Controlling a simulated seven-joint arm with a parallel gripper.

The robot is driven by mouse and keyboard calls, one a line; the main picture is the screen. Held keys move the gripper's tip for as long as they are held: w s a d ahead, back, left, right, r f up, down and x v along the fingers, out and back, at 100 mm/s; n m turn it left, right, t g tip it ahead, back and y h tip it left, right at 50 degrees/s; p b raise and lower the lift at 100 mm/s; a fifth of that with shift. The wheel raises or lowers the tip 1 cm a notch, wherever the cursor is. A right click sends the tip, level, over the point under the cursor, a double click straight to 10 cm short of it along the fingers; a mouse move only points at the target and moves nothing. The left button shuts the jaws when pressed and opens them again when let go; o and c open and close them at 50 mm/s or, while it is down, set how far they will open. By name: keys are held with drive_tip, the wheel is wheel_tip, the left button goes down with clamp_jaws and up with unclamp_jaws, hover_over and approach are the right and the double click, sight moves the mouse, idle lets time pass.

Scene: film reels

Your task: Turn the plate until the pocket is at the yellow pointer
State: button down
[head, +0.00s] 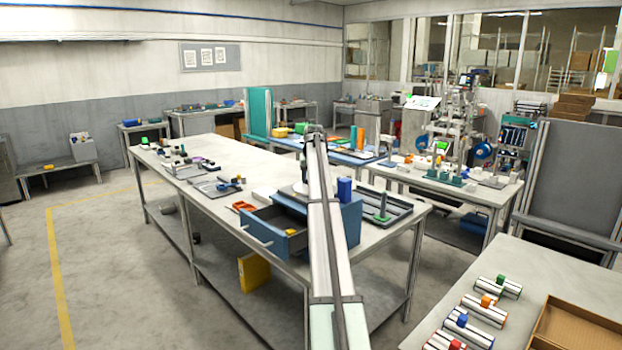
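A pale round plate (290,191) lies on top of a blue cabinet (350,222) on the long grey workbench. My arm crosses in front of it and covers its right part. A small upright grey piece stands at the plate, too small to identify. I cannot make out the pocket or the yellow pointer. My gripper's fingers do not show; my own arm link runs up the middle of the view and hides what is behind it.
The cabinet's drawer (278,236) stands pulled out to the left. A blue block (344,190) is right of my arm. A dark tray with a green post (382,206) lies farther right. Orange pieces (243,206) and several fixtures lie to the left on the bench.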

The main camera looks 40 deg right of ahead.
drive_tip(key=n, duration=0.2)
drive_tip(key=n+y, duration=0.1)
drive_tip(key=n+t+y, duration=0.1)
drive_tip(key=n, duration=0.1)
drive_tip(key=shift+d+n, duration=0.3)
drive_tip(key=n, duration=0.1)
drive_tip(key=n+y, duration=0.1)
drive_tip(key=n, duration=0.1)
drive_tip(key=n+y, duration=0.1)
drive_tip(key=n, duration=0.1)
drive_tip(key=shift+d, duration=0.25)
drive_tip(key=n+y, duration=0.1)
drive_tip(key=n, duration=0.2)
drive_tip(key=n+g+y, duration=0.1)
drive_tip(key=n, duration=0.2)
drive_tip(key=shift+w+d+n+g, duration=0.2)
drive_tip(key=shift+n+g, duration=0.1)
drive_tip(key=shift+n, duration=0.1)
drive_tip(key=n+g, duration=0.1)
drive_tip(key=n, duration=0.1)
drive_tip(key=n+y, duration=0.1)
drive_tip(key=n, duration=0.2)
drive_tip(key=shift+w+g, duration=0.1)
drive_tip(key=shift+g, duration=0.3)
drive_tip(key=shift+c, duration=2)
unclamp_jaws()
